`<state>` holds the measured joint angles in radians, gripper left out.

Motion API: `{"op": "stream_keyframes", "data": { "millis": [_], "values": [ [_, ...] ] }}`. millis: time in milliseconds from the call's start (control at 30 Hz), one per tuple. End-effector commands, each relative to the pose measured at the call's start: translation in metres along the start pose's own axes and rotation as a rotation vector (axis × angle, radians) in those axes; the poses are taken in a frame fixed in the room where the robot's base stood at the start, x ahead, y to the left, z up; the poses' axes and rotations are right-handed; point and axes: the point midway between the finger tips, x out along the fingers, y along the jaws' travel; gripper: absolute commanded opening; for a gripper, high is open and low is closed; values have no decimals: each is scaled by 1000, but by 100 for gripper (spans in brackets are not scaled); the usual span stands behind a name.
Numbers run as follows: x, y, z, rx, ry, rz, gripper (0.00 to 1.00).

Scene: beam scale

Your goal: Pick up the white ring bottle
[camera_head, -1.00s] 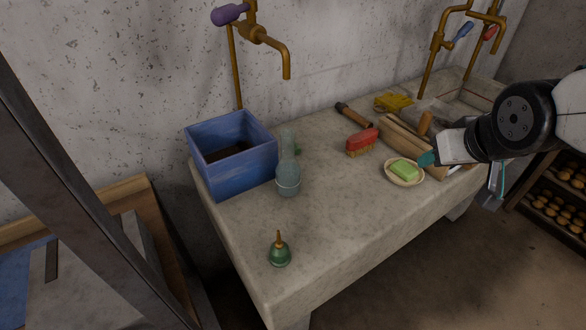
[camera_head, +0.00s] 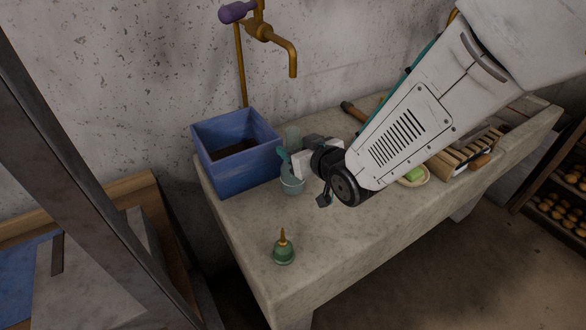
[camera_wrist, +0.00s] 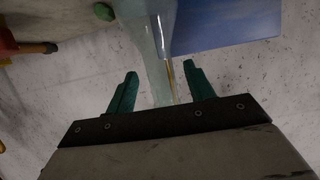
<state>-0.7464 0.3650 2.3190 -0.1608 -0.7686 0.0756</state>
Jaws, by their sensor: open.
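The white ring bottle (camera_head: 292,186) is pale, see-through glass with a white ring around its body. It stands upright on the stone counter beside the blue box, and my gripper partly hides its upper part. My gripper (camera_head: 284,158) is at the bottle's neck in the head view. In the wrist view, the bottle (camera_wrist: 150,35) reaches down between the two green fingers of my open gripper (camera_wrist: 160,70). Gaps show on both sides, so the fingers are not closed on it.
The blue box (camera_head: 213,181) stands close to the bottle's left. A small green bottle (camera_head: 284,253) with a brass spout stands nearer the front. A brass tap (camera_head: 282,45) hangs above. Soap in a dish (camera_head: 414,176) lies right, under my arm.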

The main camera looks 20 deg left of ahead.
Motion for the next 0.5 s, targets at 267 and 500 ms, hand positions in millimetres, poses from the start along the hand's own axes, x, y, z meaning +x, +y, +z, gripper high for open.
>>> {"op": "stream_keyframes", "data": {
  "millis": [267, 500],
  "values": [
    [35, -2, 1, 0, -1, 0, 53],
    [36, -2, 1, 0, -1, 1, 53]
  ]
}}
